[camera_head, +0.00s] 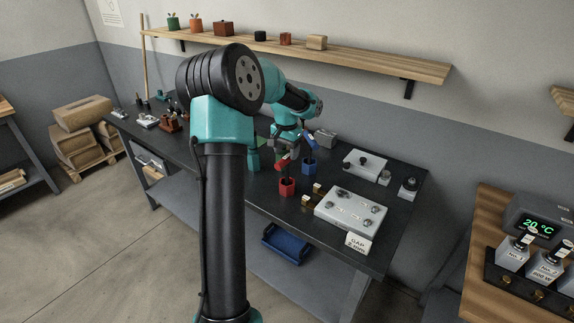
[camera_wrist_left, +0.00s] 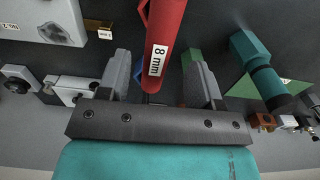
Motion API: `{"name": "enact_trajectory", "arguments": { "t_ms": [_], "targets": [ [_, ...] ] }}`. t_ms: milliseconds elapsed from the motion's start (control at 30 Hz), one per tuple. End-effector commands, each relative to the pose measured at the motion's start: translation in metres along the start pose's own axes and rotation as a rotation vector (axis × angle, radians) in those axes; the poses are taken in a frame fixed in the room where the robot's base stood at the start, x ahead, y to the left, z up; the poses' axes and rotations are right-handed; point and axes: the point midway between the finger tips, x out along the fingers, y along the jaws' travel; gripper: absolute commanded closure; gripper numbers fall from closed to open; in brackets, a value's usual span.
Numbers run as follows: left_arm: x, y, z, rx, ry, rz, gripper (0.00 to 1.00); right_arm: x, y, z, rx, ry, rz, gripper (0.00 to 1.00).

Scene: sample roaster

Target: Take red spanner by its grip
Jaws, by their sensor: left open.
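The red spanner (camera_head: 283,162) stands upright in a red holder (camera_head: 287,187) on the dark bench. My left gripper (camera_head: 287,149) is just above and behind it in the head view. In the left wrist view, the red grip of the spanner (camera_wrist_left: 170,25), with a white "8 mm" label, reaches down between the two grey fingers of my open left gripper (camera_wrist_left: 160,78). Gaps show on both sides of the grip, so the jaws are not closed on it. The spanner's lower part is hard to make out. My right gripper is not in view.
A grey plate with knobs (camera_head: 350,211) and small brass blocks (camera_head: 307,200) lie in front right. A shelf (camera_head: 370,60) runs behind.

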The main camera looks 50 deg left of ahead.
Motion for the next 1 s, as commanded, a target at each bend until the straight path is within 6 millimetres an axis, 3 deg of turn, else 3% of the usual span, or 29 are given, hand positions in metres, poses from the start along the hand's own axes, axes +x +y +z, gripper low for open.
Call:
{"name": "enact_trajectory", "arguments": {
  "t_ms": [167, 500, 1000],
  "targets": [
    [0.011, 0.001, 0.000, 0.000, -0.002, 0.000, 0.40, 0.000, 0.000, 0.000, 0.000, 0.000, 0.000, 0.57],
    [0.050, 0.003, 0.001, 0.000, -0.001, 0.000, 0.40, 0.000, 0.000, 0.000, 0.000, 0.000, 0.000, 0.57],
    [0.051, 0.003, 0.001, 0.000, 0.000, 0.000, 0.40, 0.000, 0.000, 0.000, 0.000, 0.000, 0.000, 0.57]
  ]
}}
